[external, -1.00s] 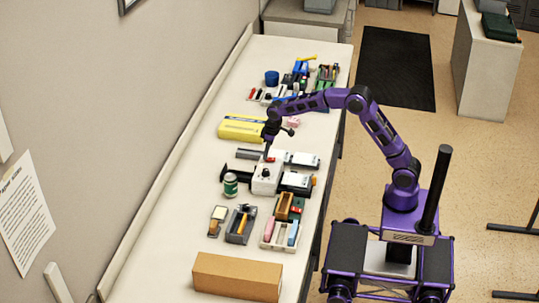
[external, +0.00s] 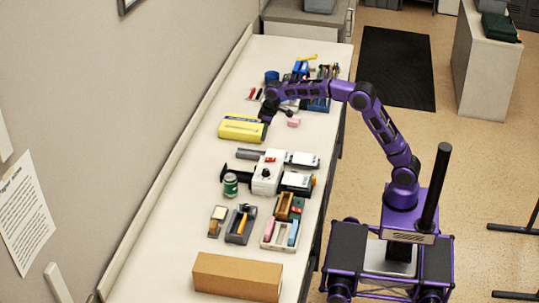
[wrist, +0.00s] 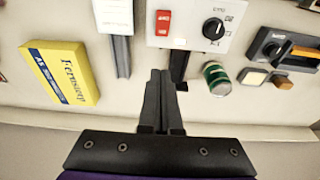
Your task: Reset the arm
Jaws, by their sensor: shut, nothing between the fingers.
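My gripper (external: 266,132) is above the long white counter (external: 180,205), beside the yellow box (external: 242,128) in the external view. In the wrist view my gripper (wrist: 163,76) has its two dark fingers together with nothing between them. Ahead of the fingertips in the wrist view is a white device (wrist: 200,22) with a red switch and a black knob. This device also shows in the external view (external: 266,178), below my gripper in the picture.
A green can (external: 230,185) stands left of the device. A brown cardboard box (external: 237,277) lies at the near end. Small trays (external: 240,225) with tools and several items crowd the counter's far end. The counter's left strip is mostly clear.

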